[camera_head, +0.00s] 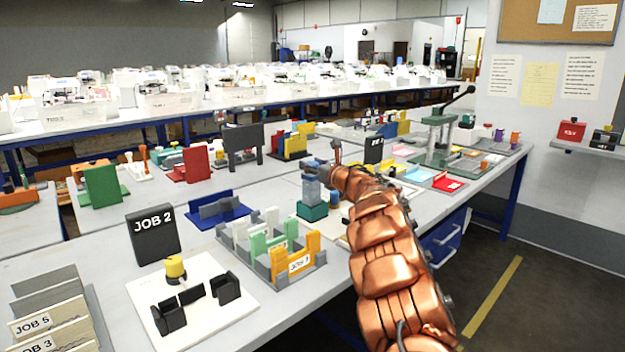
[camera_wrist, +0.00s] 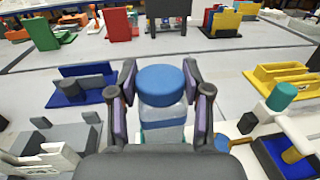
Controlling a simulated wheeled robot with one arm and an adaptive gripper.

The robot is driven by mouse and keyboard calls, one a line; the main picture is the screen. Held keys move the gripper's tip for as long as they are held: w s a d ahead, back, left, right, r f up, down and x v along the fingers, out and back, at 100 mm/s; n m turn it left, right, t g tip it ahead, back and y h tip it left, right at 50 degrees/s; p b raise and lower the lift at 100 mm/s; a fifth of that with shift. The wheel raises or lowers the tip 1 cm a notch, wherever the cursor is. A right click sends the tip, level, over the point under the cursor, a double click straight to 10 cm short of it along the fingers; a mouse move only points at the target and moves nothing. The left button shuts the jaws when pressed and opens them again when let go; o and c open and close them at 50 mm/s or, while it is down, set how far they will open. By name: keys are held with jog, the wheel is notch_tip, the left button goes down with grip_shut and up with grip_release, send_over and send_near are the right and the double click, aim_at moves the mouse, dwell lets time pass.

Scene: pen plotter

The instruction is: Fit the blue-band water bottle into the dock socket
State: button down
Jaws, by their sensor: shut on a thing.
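The water bottle (camera_head: 312,189) is clear with a blue top, upright in the head view. In the wrist view its round blue cap (camera_wrist: 161,82) and clear body (camera_wrist: 163,117) show between the fingers. My gripper (camera_wrist: 161,100) is shut on the bottle, one finger on each side just below the cap. A teal block (camera_head: 312,211), which looks like the dock socket, stands on the table directly under the bottle. The bottle's lower end meets or overlaps it in the picture; I cannot tell how deep it sits. The socket's opening is hidden.
A grey tray with white, green and orange parts (camera_head: 298,265) stands left of the socket, nearer the front. A blue fixture (camera_head: 219,208) lies behind that tray. A small blue item (camera_head: 335,199) is close to the socket's right. A lever press (camera_head: 440,128) stands farther right.

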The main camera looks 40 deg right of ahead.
aim_at(316, 177)
jog(key=shift+f, duration=1.8)
jog(key=shift+f+b, duration=0.1)
jog(key=shift+b, duration=0.25)
jog(key=c, duration=0.5)
grip_release()
jog(key=shift+r, duration=0.2)
jog(key=shift+s+f, duration=0.15)
jog(key=shift+s, duration=0.1)
jog(key=s+a, duration=0.1)
jog(key=s, duration=1)
jog(key=shift+s+a+b, duration=0.25)
jog(key=shift+a+b, duration=0.05)
jog(key=shift+b, duration=0.1)
